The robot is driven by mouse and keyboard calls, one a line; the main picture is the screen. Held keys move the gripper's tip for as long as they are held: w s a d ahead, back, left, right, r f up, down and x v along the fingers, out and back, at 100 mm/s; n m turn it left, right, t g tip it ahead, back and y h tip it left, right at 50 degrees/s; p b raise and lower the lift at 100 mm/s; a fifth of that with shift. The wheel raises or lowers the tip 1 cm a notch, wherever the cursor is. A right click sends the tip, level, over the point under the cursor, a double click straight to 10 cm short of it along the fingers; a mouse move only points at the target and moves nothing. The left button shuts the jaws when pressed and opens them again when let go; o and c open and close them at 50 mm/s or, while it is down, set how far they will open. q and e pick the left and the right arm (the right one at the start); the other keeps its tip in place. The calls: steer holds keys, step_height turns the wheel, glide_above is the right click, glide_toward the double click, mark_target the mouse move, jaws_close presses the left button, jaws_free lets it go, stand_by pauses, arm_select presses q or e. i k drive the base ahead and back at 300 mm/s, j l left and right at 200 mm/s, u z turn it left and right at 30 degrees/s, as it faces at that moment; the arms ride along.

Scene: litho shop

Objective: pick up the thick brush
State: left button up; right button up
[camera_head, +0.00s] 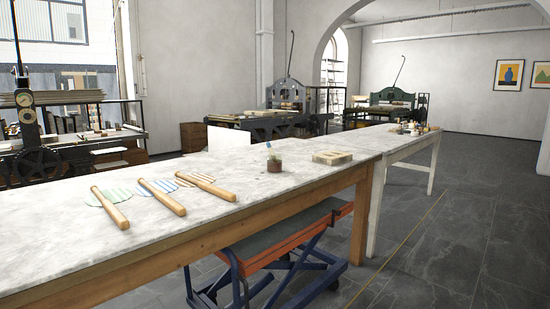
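A small brown pot (274,167) stands on the long pale-topped table (60,243), right of its middle. A thin, bluish-green-tipped thing (268,146) sticks up out of the pot. It may be a brush, but it is too small to tell its kind or thickness. Several small items (413,128) stand at the far end of the second table, too small to make out. Neither of my grippers is in view.
Three wooden rods (162,196) lie on striped pieces on the table. A pale block (332,158) lies right of the pot. A blue and orange wheeled lift cart (270,255) stands under the table. Presses stand behind. The grey floor (450,240) at right is clear.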

mark_target(268, 143)
steer(key=i+l+u, duration=0.1)
steer(key=u, duration=0.25)
steer(key=i+l+u, duration=0.15)
steer(key=u, duration=0.2)
steer(key=i+l+u, duration=0.15)
steer(key=u, duration=0.2)
